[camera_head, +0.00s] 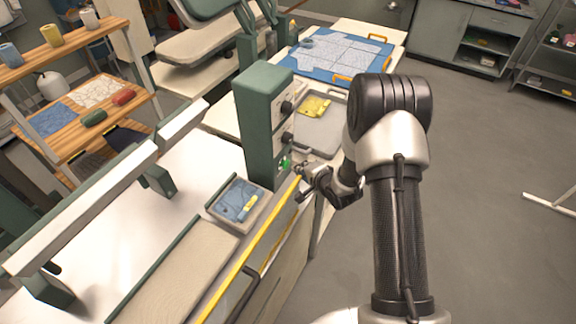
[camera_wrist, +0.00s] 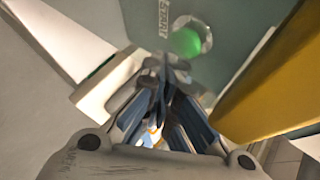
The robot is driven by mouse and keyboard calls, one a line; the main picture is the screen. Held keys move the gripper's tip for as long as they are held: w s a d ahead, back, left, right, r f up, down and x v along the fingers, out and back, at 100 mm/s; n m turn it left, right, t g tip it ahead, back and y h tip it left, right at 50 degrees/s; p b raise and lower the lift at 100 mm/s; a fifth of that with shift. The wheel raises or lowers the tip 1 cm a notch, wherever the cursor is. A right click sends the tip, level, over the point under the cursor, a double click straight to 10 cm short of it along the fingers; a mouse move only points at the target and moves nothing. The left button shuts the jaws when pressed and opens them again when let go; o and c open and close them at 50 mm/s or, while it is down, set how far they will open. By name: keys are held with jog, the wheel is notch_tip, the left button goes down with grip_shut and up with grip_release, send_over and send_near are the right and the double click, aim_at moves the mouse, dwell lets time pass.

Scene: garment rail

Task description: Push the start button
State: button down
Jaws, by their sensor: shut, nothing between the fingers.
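The green start button (camera_head: 285,163) sits low on the front of a green control box (camera_head: 262,110), below two dark knobs. In the wrist view the button (camera_wrist: 187,42) is round and bright green in a pale ring, with a "START" label (camera_wrist: 163,20) beside it. My gripper (camera_head: 301,170) is shut and empty, its tip just right of the button in the head view. In the wrist view the fingers of my gripper (camera_wrist: 172,72) point toward the button and end just below it. I cannot tell whether they touch it.
A yellow bar (camera_head: 250,245) runs along the front edge of the white table, close to my gripper. A small tray (camera_head: 214,199) with a blue item lies left of it. A grey tray with a yellow cloth (camera_head: 314,106) lies behind.

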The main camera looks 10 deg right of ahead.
jog(key=shift+a, duration=0.1)
jog(key=shift+w+a, duration=0.25)
dwell(0.3)
jog(key=shift+w+a+r+b, duration=0.3)
jog(key=shift+w+a+r, duration=0.15)
jog(key=shift+w+r, duration=0.05)
dwell(1.7)
jog(key=shift+s+d, duration=0.1)
jog(key=shift+d, duration=0.05)
dwell(0.4)
jog(key=shift+s+d+f, duration=0.2)
jog(key=shift+s+d, duration=0.6)
jog(key=shift+d, duration=0.2)
jog(key=shift+s+d+f, duration=0.15)
jog(key=shift+s+d, duration=0.65)
jog(key=shift+d, duration=0.15)
